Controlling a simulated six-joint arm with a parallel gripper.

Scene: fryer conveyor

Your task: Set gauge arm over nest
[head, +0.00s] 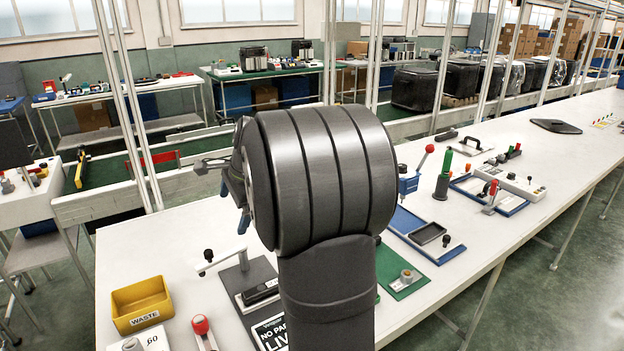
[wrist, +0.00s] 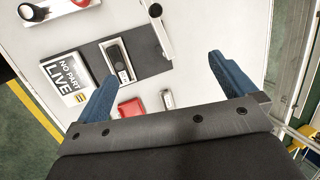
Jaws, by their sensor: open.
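The gauge arm is a pale bar with a black knob (head: 208,255), beside the nest on a dark grey plate. In the wrist view the gauge arm (wrist: 164,34) lies along the plate's right edge, its knob end at the top. The nest (wrist: 120,79) is a pale block with a dark, elongated recess or insert, left of the arm and apart from it. It also shows in the head view (head: 262,292). My gripper (wrist: 164,68) is open and empty, its blue fingers spread above the plate's near side. In the head view my wrist hides much of it.
A yellow waste bin (head: 141,304) and a red-knobbed lever (head: 201,326) are nearby. Blue fixtures (head: 424,236) stand farther right.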

